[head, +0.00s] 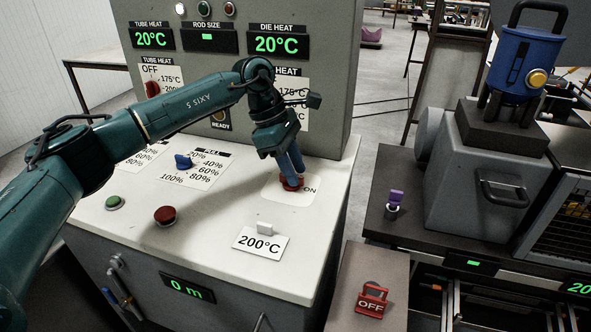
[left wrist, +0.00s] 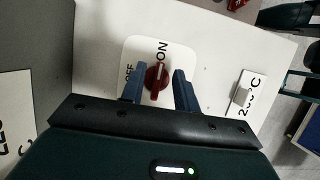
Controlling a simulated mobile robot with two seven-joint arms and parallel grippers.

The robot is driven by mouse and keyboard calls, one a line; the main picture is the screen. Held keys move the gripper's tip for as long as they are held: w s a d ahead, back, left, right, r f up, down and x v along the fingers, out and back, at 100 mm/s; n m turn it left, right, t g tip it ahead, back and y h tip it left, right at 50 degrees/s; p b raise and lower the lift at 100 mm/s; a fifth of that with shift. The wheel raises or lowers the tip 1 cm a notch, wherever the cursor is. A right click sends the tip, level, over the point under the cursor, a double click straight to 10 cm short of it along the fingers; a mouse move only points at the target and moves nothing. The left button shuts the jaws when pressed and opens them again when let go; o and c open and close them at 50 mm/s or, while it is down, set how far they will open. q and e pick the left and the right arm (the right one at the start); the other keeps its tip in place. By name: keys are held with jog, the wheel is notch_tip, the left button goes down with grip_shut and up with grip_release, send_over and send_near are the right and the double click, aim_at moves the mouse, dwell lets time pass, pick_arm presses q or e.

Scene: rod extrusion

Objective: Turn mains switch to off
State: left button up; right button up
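The mains switch is a red rotary knob (head: 291,185) on a white plate on the sloping console top. In the left wrist view the knob (left wrist: 156,80) lies between "OFF" on the left and "ON" at the upper right. Its raised grip appears to point towards "ON". My left gripper (head: 291,165) reaches down over the knob and hides part of the plate. In the left wrist view its blue fingers (left wrist: 158,88) stand open on either side of the knob, with a gap on each side. My right gripper is not in view.
A card reading 200°C (head: 261,242), a red button (head: 165,215), a green button (head: 114,202) and a blue knob (head: 183,161) are on the same console top. The upright display panel (head: 335,60) rises behind. A red OFF block (head: 371,299) sits at the lower right.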

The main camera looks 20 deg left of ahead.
pick_arm(q)
jog(key=shift+d+f, duration=0.25)
jog(key=shift+f, duration=0.3)
grip_shut()
